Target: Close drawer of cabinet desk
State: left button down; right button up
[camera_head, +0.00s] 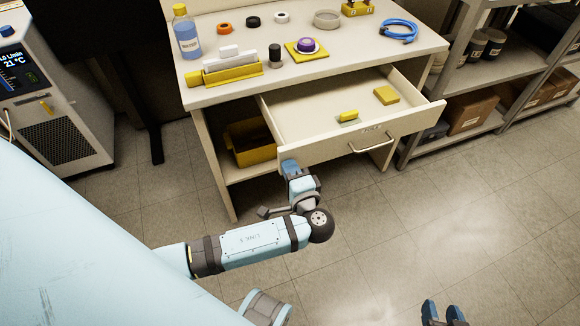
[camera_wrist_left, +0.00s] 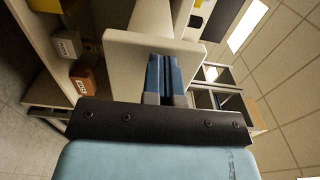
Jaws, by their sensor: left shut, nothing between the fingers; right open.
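The desk (camera_head: 222,92) has its wide drawer (camera_head: 310,108) pulled out, showing the inside. The drawer front (camera_head: 330,143) carries a metal bar handle (camera_head: 371,146). My left gripper (camera_head: 289,166) is shut and empty, at the lower left end of the drawer front, left of the handle. In the left wrist view its blue fingers (camera_wrist_left: 164,76) lie over the pale drawer panel (camera_wrist_left: 126,72); I cannot tell whether they touch it. My right gripper (camera_head: 443,313) is open and empty at the bottom edge, well away from the desk.
A small yellow block (camera_head: 347,116) and a yellow pad (camera_head: 386,95) lie in the drawer. A yellow bin (camera_head: 250,142) stands on the shelf below, at left. A metal rack (camera_head: 480,125) with boxes stands close on the right. The floor (camera_head: 400,220) before the desk is clear.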

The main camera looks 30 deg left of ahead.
aim_at(263, 111)
pick_arm(q)
jog(key=shift+w+a, duration=0.1)
jog(key=b+x, duration=0.1)
jog(key=x, duration=2)
jog(key=shift+w+a+b, duration=0.25)
jog(key=shift+b, duration=0.1)
jog(key=shift+w+a, duration=0.15)
jog(key=shift+a, duration=0.05)
jog(key=shift+a+r, duration=0.2)
jog(key=shift+r, duration=0.05)
